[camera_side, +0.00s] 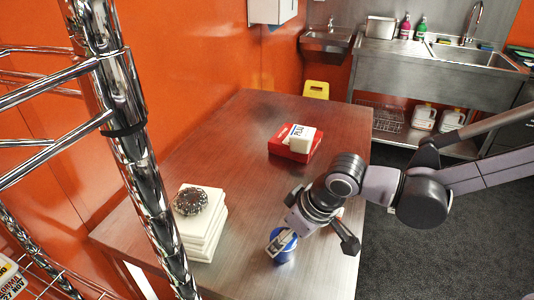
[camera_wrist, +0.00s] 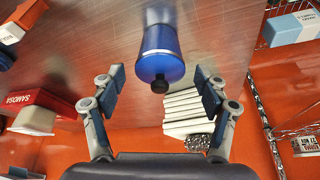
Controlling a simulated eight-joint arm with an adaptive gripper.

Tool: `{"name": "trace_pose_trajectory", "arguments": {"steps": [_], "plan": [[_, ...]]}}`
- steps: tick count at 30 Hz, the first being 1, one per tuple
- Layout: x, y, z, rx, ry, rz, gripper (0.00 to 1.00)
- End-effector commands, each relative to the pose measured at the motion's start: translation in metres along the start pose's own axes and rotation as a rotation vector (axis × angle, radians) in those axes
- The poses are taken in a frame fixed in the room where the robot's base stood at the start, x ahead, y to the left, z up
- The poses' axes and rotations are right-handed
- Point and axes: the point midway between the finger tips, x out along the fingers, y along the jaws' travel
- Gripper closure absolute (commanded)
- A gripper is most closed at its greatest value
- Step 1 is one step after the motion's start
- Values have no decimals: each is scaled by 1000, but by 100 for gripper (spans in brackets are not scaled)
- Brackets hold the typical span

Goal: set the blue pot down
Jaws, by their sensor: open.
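The blue pot (camera_side: 285,250) is near the front right of the steel table (camera_side: 215,140) in the side view, partly hidden by my gripper (camera_side: 284,238). It appears to rest on the tabletop. In the wrist view the blue pot (camera_wrist: 162,55) has a black knob and lies between and beyond the fingertips. My gripper (camera_wrist: 158,78) is open there, one finger on each side, with visible gaps to the pot.
Chrome shelving (camera_side: 130,130) stands at left. The table's middle is clear.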

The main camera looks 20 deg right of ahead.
Motion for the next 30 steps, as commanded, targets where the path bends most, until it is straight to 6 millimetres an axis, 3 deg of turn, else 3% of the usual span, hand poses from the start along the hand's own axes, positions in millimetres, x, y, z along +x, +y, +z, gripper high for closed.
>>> {"name": "trace_pose_trajectory", "arguments": {"steps": [12, 22, 26, 30], "plan": [[-65, 0, 1, 0, 0, 1, 26], [-90, 2, 1, 3, 1, 1, 26], [-95, 27, 6, 37, 16, 10, 26], [-104, 85, 26, 119, 61, 38, 26]]}}
